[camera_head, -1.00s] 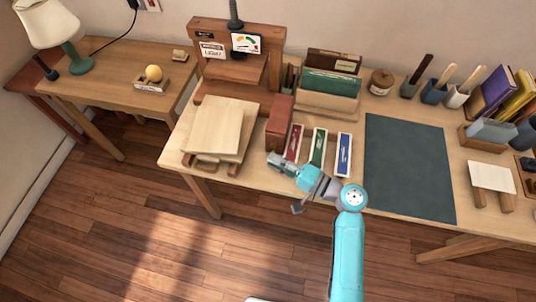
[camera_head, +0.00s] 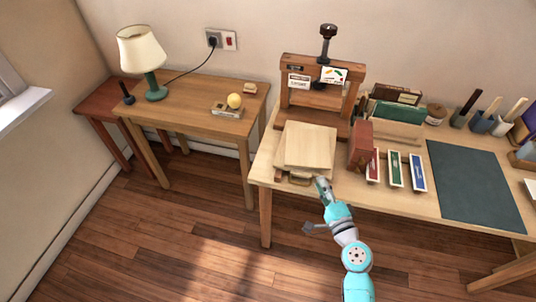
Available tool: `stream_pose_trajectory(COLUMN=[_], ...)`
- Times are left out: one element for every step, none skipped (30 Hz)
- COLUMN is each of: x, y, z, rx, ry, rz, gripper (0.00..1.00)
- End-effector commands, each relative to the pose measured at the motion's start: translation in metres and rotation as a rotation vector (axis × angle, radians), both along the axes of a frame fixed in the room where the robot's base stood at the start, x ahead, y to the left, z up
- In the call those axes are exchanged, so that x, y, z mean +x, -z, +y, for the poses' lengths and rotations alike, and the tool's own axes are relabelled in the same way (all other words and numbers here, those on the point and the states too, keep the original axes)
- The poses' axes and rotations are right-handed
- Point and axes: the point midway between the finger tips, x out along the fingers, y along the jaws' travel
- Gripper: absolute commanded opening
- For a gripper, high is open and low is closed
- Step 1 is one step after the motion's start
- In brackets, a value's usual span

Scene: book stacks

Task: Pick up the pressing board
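The light wooden pressing boards (camera_head: 308,146) lie flat, stacked slightly askew, at the left end of the long table. They rest on a low wooden support (camera_head: 300,178) whose front parts stick out below them. I cannot tell from this view exactly how many boards there are. My gripper (camera_head: 322,186) is at the end of the turquoise arm, by the front right corner of the stack. It looks empty. Its fingers are too small to tell open from shut, and I cannot tell whether it touches the support.
A wooden book press (camera_head: 318,103) stands behind the boards. A dark mat (camera_head: 480,185) lies further right. A side table (camera_head: 190,105) with a lamp (camera_head: 147,55) stands left, across a floor gap.

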Motion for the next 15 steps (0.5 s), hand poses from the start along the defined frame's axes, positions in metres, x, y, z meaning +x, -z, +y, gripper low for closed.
stream_pose_trajectory(x=[0.0, 0.001, 0.004, 0.007, 0.011, 0.017, 0.021, 0.026, 0.032, 0.036, 0.04, 0.044, 0.047, 0.049, 0.052], y=[-0.001, -0.002, -0.002, -0.003, -0.003, -0.003, -0.003, -0.003, -0.004, -0.003, -0.003, -0.003, -0.003, -0.002, -0.002], z=[-0.007, -0.009, -0.01, -0.01, -0.01, -0.008, -0.007, -0.006, -0.004, -0.004, -0.003, -0.002, -0.001, 0.0, 0.0], rx=[-0.001, -0.001, 0.0, 0.0, 0.0, -0.002, -0.002, -0.001, -0.001, -0.001, -0.002, -0.001, 0.0, 0.001, 0.001], ry=[0.024, 0.032, 0.039, 0.041, 0.041, 0.039, 0.038, 0.038, 0.038, 0.038, 0.038, 0.038, 0.038, 0.038, 0.037], rz=[-0.004, -0.006, -0.008, -0.009, -0.01, -0.011, -0.01, -0.01, -0.01, -0.01, -0.01, -0.01, -0.009, -0.008, -0.008], gripper=[0.23, 0.23, 0.23, 0.23, 0.23, 0.23, 0.23, 0.23, 0.23, 0.23, 0.23, 0.23, 0.23, 0.23, 0.23])
